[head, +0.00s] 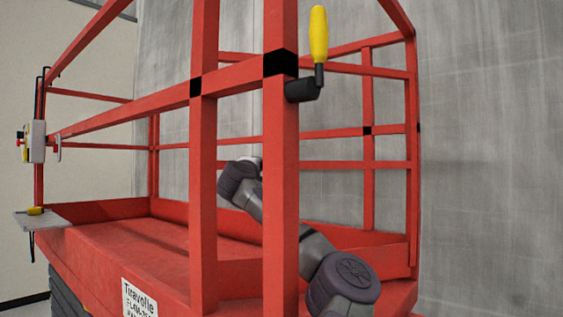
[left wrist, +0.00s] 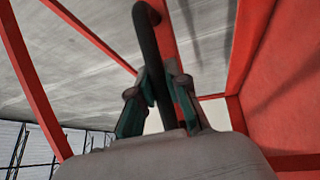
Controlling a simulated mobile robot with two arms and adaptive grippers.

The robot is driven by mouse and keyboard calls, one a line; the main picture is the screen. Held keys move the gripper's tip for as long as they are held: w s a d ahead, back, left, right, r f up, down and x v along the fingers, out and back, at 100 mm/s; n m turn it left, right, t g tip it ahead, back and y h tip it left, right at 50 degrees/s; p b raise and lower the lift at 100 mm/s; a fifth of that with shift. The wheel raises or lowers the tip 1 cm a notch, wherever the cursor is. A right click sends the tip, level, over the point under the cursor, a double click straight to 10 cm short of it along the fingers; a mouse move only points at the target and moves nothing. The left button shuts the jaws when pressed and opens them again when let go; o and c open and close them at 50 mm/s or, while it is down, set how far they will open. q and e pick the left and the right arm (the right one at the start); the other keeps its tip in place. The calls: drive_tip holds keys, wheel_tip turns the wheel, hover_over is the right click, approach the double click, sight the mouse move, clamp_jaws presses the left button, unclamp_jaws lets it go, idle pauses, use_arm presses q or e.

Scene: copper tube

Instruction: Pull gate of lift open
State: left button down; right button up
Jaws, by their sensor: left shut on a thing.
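The lift (head: 180,245) is a red platform with red rails and posts. Two thick red posts stand close together near the middle of the head view, the left post (head: 203,190) and the right post (head: 281,190). I cannot tell for certain which part is the gate. In the left wrist view my left gripper (left wrist: 160,85) is shut on a black curved bar (left wrist: 147,40), which runs between its fingers beside a red post (left wrist: 168,45). My left gripper is not visible in the head view. My right gripper is in neither view.
A crank with an upright yellow handle (head: 319,35) sits on the right post. A grey arm (head: 285,225) of mine passes behind that post. A control box (head: 37,142) hangs at the far left. A grey wall (head: 485,160) stands behind the lift.

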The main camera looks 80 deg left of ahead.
use_arm(q)
drive_tip(key=shift+a, duration=0.55)
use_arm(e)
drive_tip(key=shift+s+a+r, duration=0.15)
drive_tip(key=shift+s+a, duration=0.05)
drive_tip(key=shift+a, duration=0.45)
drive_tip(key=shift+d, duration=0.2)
use_arm(q)
drive_tip(key=c, duration=1.1)
unclamp_jaws()
drive_tip(key=shift+c, duration=0.2)
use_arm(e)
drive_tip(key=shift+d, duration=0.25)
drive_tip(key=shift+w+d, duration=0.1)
